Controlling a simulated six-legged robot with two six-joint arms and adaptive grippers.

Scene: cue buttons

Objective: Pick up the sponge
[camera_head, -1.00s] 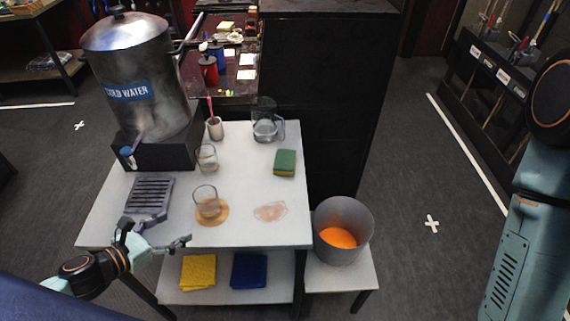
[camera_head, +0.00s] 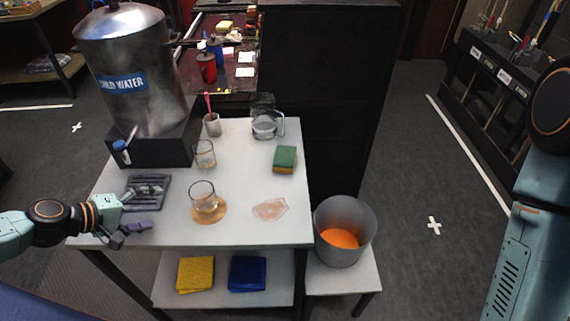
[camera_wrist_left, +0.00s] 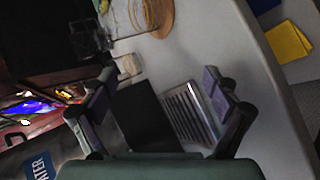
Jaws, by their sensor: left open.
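The sponge (camera_head: 285,159), green on top with a yellow underside, lies on the right part of the white table (camera_head: 236,233), in front of the glass pitcher. My left gripper (camera_head: 140,208) is over the table's left front, by the dark drip tray (camera_head: 150,187), far to the left of the sponge. In the left wrist view its two fingers (camera_wrist_left: 160,95) are spread apart with nothing between them.
A pitcher (camera_head: 264,122) stands behind the sponge. A large water dispenser (camera_head: 135,75) stands back left. A grey bin (camera_head: 344,231) stands at right.

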